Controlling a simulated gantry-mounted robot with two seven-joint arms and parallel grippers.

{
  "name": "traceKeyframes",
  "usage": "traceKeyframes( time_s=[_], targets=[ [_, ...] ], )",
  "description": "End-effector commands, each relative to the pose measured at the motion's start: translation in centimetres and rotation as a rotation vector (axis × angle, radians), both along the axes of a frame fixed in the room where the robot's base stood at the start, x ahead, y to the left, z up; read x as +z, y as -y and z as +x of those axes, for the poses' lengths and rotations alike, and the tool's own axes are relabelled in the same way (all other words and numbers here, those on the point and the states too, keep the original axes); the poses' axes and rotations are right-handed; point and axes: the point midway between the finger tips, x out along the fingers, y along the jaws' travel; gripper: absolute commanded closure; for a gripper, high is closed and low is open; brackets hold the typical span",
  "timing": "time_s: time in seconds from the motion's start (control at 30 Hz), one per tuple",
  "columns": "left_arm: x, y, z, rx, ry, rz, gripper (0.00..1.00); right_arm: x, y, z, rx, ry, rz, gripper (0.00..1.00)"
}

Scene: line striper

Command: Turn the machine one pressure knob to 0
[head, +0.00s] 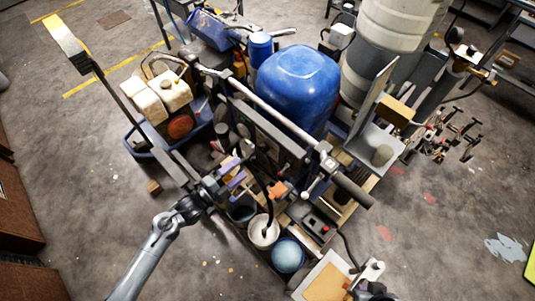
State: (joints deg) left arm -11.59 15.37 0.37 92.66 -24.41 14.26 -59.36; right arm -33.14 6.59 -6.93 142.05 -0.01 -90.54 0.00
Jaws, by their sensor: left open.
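The line striper stands in the middle of the head view, with a blue rounded tank (298,85) and a long handlebar (265,105) ending in a dark grip (352,188). My left arm comes in from the lower left. My left gripper (236,172) is open at the machine's near side, among rods and small parts below the handlebar. A small orange part (278,189) lies just right of it. I cannot tell which small part is the pressure knob, or whether the gripper touches anything. My right gripper is not clearly in view.
A white bucket (263,231) and a blue round lid (288,255) are at the front. A black box with a red button (318,224) is beside them. A large pale drum (390,45) stands behind. The concrete floor (80,190) is open at left.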

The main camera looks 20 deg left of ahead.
Motion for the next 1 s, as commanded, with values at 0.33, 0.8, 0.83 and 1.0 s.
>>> traceKeyframes(
  time_s=[0.33, 0.8, 0.83, 1.0],
  targets=[
    [0.3, 1.8, 3.7, -0.001, 0.010, -0.003, 0.39, 0.3, 0.2, 0.0, 0.005, 0.001, -0.008, 1.00],
    [0.2, 4.6, 9.3, 0.001, 0.007, -0.002, 0.39, 0.9, 0.2, 0.0, 0.004, 0.001, -0.007, 1.00],
    [0.2, 4.7, 9.4, 0.000, 0.008, -0.002, 0.39, 0.9, 0.2, 0.0, 0.004, 0.001, -0.007, 1.00],
    [0.1, 4.9, 9.9, -0.001, 0.008, 0.001, 0.39, 0.9, 0.1, 0.0, 0.002, 0.001, -0.004, 1.00]
  ],
)
